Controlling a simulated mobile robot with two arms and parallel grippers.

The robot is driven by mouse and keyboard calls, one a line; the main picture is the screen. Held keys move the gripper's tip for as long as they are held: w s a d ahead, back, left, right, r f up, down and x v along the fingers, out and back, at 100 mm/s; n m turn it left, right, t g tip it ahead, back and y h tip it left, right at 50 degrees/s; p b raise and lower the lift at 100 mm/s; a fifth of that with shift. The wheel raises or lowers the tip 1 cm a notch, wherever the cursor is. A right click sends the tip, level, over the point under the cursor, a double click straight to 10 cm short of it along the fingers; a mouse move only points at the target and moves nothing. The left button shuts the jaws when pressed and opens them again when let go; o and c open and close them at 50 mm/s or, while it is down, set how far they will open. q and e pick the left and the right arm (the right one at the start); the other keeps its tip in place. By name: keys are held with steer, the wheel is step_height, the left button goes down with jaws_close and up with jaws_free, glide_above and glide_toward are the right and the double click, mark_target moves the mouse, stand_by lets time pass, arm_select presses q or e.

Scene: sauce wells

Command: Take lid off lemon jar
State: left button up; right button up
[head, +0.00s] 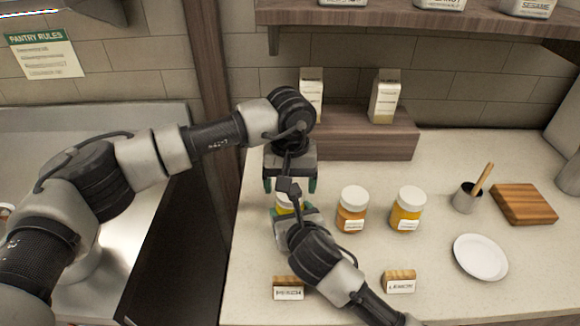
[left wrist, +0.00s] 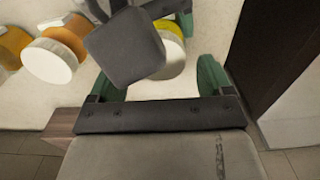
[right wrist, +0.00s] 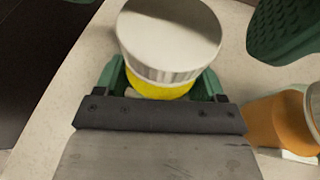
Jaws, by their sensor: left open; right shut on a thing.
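A jar with bright yellow contents (right wrist: 160,88) and a white lid (right wrist: 172,38) stands upright on the counter, leftmost of three jars. Its label is hidden, so I cannot read whether it says lemon. My right gripper (head: 290,212) is shut on its body, below the lid; its green fingers flank it in the right wrist view. My left gripper (head: 290,186) is open and points down just behind and above this jar. In the left wrist view the lid (left wrist: 172,52) shows between the left fingers, partly covered by a grey part of my right arm.
An orange jar (head: 352,210) and a yellow-orange jar (head: 408,209) stand to the right, both lidded. A white plate (head: 480,257), a cup (head: 466,198) and a wooden board (head: 524,204) are farther right. A wooden riser (head: 370,140) stands behind.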

arm_select(q)
steer(key=shift+f, duration=1)
steer(key=shift+c, duration=0.2)
steer(key=c, duration=0.9)
steer(key=n, duration=0.6)
steer(key=shift+n, duration=0.4)
steer(key=o, duration=1)
steer(key=shift+r, duration=0.15)
